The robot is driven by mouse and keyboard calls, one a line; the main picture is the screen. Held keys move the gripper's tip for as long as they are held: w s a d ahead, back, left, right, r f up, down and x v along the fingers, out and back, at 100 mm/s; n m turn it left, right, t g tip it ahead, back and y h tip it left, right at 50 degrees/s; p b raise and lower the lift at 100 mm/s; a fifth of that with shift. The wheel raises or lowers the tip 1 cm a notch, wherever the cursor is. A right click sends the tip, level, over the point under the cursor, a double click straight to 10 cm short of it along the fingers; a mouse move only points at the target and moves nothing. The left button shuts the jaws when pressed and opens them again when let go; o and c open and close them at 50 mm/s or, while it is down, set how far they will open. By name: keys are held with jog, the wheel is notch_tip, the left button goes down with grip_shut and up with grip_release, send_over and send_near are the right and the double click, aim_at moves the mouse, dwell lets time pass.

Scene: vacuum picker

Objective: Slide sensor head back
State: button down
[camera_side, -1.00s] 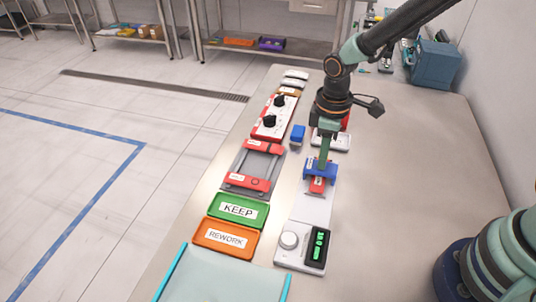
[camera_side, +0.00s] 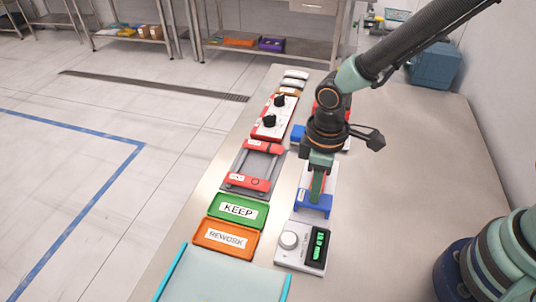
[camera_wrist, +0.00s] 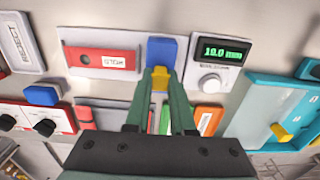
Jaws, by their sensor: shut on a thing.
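The sensor head is a blue block (camera_side: 313,203) at the near end of a white base, beside the readout unit (camera_side: 316,245). In the wrist view the blue head (camera_wrist: 161,48) has a yellow tab (camera_wrist: 160,79). My gripper (camera_wrist: 161,92) is shut on that tab, its green fingers on either side. In the side view my gripper (camera_side: 317,195) comes down onto the head from above and hides part of it. A red labelled piece (camera_wrist: 95,60) lies in the white base, left of the head. The readout (camera_wrist: 219,50) shows about 19.0 mm.
Left of the base are a red-ended fixture (camera_side: 255,165), a green KEEP tray (camera_side: 239,208) and an orange REWORK tray (camera_side: 226,239). A small blue block (camera_wrist: 43,95) and a REJECT tray (camera_wrist: 20,45) lie farther along.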

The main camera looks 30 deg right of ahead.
aim_at(313, 204)
jog(key=shift+s+a, duration=0.55)
jog(key=shift+a, duration=0.1)
jog(key=c, duration=0.8)
grip_release()
jog(key=shift+o, duration=0.2)
notch_tip(313, 204, up, 12)
jog(key=shift+r, duration=0.1)
